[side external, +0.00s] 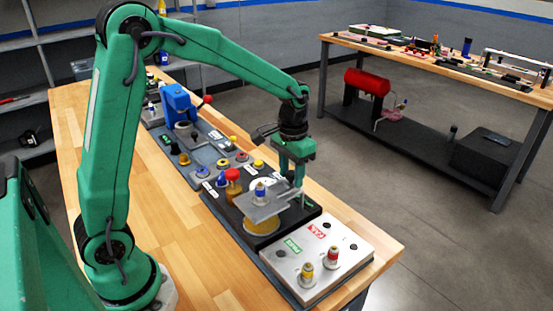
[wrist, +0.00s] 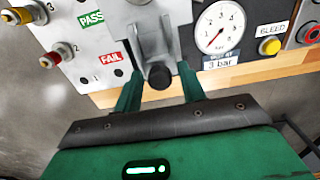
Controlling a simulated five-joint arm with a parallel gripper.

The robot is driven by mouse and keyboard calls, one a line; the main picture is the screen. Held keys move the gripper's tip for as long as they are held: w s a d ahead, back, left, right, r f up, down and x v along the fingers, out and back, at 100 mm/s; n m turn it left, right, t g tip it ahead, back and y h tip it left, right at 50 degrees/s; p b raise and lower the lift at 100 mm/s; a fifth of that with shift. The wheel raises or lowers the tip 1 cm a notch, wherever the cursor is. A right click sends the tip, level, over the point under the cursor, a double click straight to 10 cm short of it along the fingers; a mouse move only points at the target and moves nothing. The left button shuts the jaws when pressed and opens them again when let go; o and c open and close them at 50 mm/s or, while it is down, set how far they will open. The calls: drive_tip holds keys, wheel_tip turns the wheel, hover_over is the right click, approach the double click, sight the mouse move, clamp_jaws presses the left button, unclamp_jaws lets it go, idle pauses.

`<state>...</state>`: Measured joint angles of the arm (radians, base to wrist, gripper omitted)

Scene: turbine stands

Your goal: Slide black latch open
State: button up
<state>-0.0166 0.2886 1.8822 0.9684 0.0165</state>
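The black latch knob (wrist: 159,77) sits at the end of a grey metal bracket (wrist: 155,35) in the wrist view. My gripper (wrist: 158,82) has its two green fingers apart, one on each side of the knob, with gaps visible between fingers and knob. I cannot tell whether the fingertips are level with the knob in depth. In the side view my gripper (side external: 298,178) points down beside the grey plate (side external: 262,208) of the test station; the knob cannot be made out there.
A white panel (side external: 318,258) with PASS and FAIL labels and coloured fittings stands to the near side. A pressure gauge (wrist: 218,28) and yellow BLEED button (wrist: 270,46) are beside the latch. A blue press (side external: 178,104) stands farther back. The wooden bench (side external: 150,210) is clear on its left.

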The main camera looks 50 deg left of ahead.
sight(288, 174)
drive_tip(key=shift+o, duration=1.4)
drive_tip(key=shift+r, duration=3.45)
drive_tip(key=shift+s+r, duration=0.1)
drive_tip(key=shift+s+r, duration=0.35)
drive_tip(key=shift+s, duration=0.1)
drive_tip(key=s+r+t, duration=0.3)
drive_tip(key=s+t, duration=0.2)
drive_tip(key=s, duration=1.3)
drive_tip(key=shift+s+d+t, duration=0.3)
drive_tip(key=shift+s+d, duration=0.05)
